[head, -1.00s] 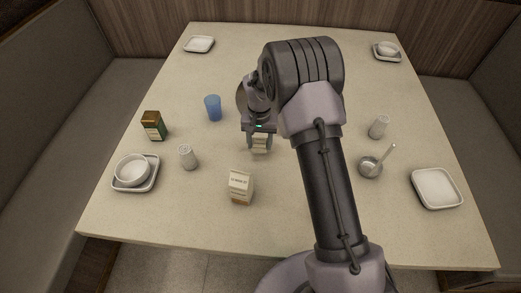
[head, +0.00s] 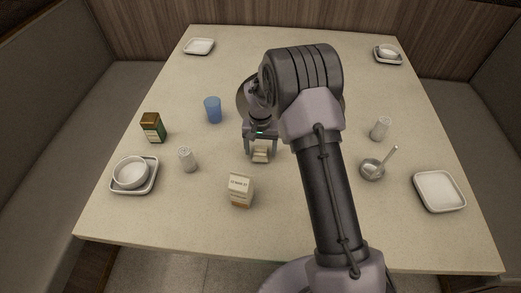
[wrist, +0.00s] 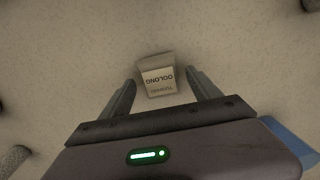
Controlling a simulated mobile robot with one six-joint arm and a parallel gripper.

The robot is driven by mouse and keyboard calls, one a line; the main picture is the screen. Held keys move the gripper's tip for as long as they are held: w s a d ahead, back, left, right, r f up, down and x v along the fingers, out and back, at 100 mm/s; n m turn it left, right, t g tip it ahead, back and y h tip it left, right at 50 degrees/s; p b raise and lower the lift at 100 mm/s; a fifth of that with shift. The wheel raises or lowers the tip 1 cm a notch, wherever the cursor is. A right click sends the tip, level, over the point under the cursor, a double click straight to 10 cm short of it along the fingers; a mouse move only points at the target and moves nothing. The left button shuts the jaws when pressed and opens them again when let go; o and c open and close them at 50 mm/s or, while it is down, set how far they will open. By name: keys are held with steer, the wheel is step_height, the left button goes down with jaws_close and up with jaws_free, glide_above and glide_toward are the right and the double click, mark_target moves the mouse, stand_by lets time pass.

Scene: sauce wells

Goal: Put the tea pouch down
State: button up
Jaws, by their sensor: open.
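The tea pouch is a small pale packet (head: 260,156) near the middle of the table (head: 330,222). In the wrist view the pouch (wrist: 158,78) shows a label reading OOLONG and seems to rest on the table top. My gripper (head: 260,160) is over it with the fingers pointing down. In the wrist view my gripper (wrist: 161,84) is open, one finger on each side of the pouch, with a gap visible on both sides. The pouch's underside is hidden.
A carton (head: 240,190) stands in front of the gripper. A shaker (head: 187,159), a blue cup (head: 213,109) and a green-brown box (head: 153,127) stand to the left. A metal bowl with a spoon (head: 372,170) and another shaker (head: 380,129) stand to the right.

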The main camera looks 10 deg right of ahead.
mark_target(261, 153)
steer(key=s+r+t+p, duration=0.15)
steer(key=s+r, duration=0.35)
steer(key=r, duration=0.9)
steer(key=s+r+t+p, duration=0.15)
steer(key=s+r, duration=0.25)
steer(key=r, duration=1.1)
steer(key=s+a+r+t+y, duration=0.1)
steer(key=s+r, duration=0.2)
steer(key=s, duration=0.8)
steer(key=s+a+r+t+y, duration=0.1)
steer(key=s+a+r, duration=0.1)
steer(key=s, duration=0.8)
steer(key=shift+s+r+m+t+p, duration=0.35)
steer(key=shift+r+m+t+p, duration=0.05)
steer(key=shift+r+p, duration=0.1)
